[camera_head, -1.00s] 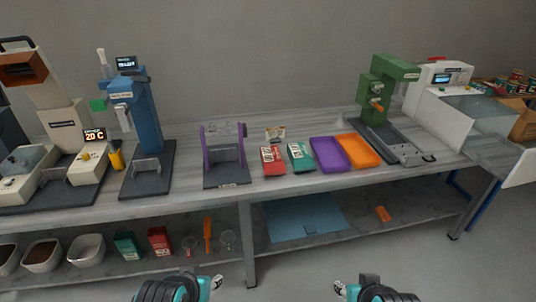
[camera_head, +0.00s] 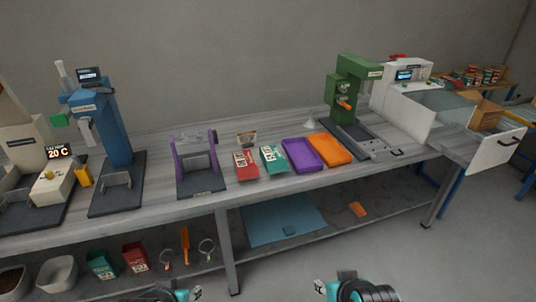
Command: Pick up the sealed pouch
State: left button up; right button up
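A red pouch (camera_head: 245,164) and a green pouch (camera_head: 273,159) lie side by side on the grey workbench (camera_head: 225,200), between the purple-sided stand and the purple tray. I cannot tell from here which pouch is sealed. My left gripper (camera_head: 190,294) and my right gripper (camera_head: 322,288) show only partly at the bottom edge, apart from the bench and the pouches. Their fingers are too small and cut off to tell whether they are open.
A purple tray (camera_head: 302,154) and an orange tray (camera_head: 329,149) lie right of the pouches. A purple-sided stand (camera_head: 197,165) is left of them. A green press (camera_head: 348,95) and a white machine (camera_head: 400,90) stand further right. The lower shelf (camera_head: 330,215) holds a blue sheet.

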aim_at(273, 160)
jog(key=i+l+z, duration=0.2)
jog(key=i, duration=0.35)
jog(key=i+l+z, duration=0.15)
jog(key=i+l, duration=0.2)
jog(key=i, duration=0.25)
jog(key=i+l+z, duration=0.2)
jog(key=i, duration=0.35)
